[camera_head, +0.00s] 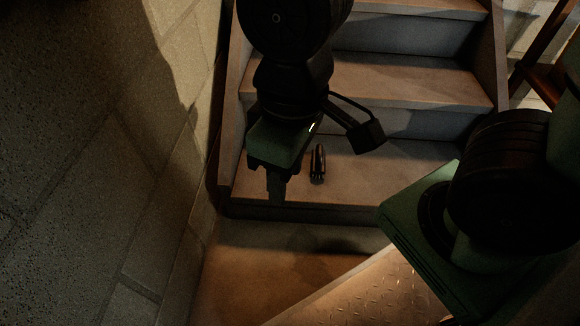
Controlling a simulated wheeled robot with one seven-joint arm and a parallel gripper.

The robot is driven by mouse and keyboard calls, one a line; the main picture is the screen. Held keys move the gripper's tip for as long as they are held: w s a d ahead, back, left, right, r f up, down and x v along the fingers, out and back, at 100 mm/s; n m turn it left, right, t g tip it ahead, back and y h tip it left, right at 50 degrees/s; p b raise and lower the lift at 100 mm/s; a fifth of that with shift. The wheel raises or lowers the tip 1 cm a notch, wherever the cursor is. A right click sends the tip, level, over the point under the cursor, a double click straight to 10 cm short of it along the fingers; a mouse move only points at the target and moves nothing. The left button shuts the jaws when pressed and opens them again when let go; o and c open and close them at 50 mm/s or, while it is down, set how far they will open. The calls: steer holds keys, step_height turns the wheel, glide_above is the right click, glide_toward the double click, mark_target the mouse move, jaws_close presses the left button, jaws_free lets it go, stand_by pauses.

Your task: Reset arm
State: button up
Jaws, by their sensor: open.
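My gripper (275,190) hangs from the arm at the top middle of the head view, pointing down over the lower wooden stair step (375,175). Its fingers are dark and seen nearly edge-on, so the gap between them is hard to make out. I see nothing held in them. A small dark cylindrical object (318,163) shows against the same step, just right of the fingers and apart from them in the picture. A dark camera-like block (366,136) sticks out from my wrist on the right.
A stone block wall (120,170) stands close on the left. More steps (405,82) rise behind the gripper, with a wooden side board (497,50) on their right. Brown floor (250,265) is clear below the stairs. My own body fills the lower right.

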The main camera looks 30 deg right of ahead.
steer(key=shift+s+d+r, duration=0.1)
steer(key=shift+s+d, duration=0.1)
steer(key=shift+s, duration=0.05)
steer(key=shift+r, duration=0.1)
step_height(320, 180, up, 42)
steer(key=p, duration=4.2)
